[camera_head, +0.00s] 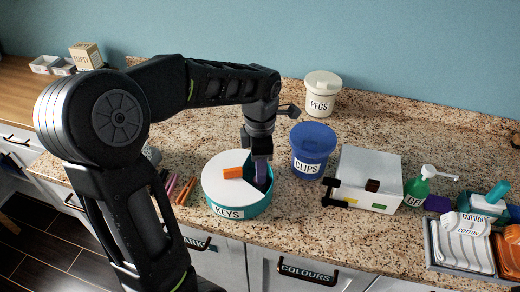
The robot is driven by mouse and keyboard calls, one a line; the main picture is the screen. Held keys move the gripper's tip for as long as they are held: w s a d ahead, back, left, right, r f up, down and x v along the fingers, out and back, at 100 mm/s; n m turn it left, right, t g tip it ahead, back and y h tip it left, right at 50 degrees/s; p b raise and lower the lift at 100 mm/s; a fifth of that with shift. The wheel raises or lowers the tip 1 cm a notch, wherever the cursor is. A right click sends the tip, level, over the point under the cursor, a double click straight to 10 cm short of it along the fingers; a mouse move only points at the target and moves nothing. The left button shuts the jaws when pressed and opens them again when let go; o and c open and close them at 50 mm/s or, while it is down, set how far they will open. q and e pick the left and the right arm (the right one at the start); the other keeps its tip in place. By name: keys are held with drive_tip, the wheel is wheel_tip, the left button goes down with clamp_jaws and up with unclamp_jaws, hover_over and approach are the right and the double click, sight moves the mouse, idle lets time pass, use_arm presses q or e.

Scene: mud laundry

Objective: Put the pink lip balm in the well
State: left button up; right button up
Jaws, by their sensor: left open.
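My left gripper (261,172) points straight down over the round teal tub labelled KEYS (221,211). Its tip reaches into the dark open part on the right of the white top (222,188). The fingers are open; a purple piece shows at the tip, and I cannot tell whether it is a finger or an object. A pink stick (171,185), perhaps the lip balm, lies on the counter left of the tub, beside a reddish stick (187,190). The inside of the opening is mostly hidden. My right gripper is not in view.
An orange block (236,172) lies on the white top. A blue CLIPS tub (313,151), a white box (370,177), a green GEL bottle (415,190) and a cotton tray (433,246) stand to the right. A PEGS pot (321,94) stands behind. The back counter is largely clear.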

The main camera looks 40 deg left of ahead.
use_arm(q)
wheel_tip(320, 180, up, 7)
idle(1.6)
